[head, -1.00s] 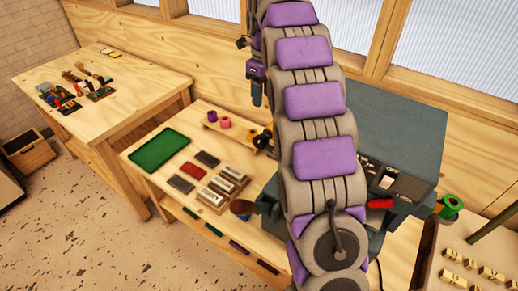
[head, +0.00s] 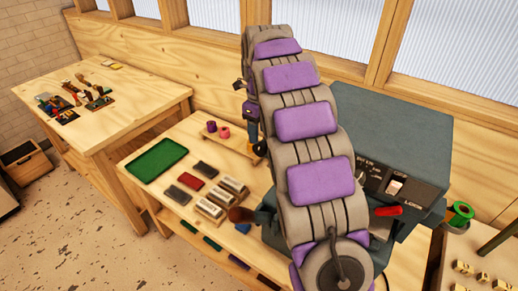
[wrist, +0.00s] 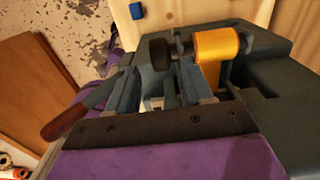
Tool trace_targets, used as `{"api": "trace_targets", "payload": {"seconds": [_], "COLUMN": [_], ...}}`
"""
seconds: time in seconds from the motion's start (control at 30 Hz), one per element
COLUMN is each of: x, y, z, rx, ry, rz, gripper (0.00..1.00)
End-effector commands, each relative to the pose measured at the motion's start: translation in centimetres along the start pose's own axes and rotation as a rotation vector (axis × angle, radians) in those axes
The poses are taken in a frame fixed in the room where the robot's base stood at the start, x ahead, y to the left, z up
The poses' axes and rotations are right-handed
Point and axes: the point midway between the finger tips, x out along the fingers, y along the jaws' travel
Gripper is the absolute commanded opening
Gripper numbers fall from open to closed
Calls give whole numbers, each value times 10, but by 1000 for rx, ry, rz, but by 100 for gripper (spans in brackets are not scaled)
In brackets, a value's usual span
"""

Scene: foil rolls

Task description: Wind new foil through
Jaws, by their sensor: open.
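In the wrist view, a gold-yellow foil roll (wrist: 217,48) sits on a dark spindle with a black knob (wrist: 162,52), and a strip of foil hangs down from it. My gripper (wrist: 158,82) is open, its two fingers apart with nothing seen held, just short of the knob and roll. I cannot tell whether a finger touches them. The dark grey-green machine (head: 390,125) stands on the bench in the head view, with a red lever (head: 387,211) and a brown handle (head: 241,215). My arm hides its middle and the foil path.
Purple (head: 211,127) and pink (head: 224,132) spools stand on a small wooden rack. A green roll (head: 460,213) is at the right. A green tray (head: 157,160) and several small blocks lie on the bench's left. A second table (head: 120,108) stands further left.

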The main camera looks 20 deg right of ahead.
Motion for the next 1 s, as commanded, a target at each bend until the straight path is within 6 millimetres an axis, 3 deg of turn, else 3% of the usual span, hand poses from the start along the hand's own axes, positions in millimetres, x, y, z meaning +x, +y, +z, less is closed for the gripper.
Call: {"api": "trace_targets", "payload": {"seconds": [0.1, 0.4, 0.77, 1.0], "x": [26, 61, 65, 65], "y": [1, 1, 0, 0], "z": [-1, -1, 0, 0], "rx": [1, 1, 0, 0], "ry": [5, 2, -1, 0], "rz": [4, 3, 0, 1], "gripper": [51, 51, 51, 30]}}
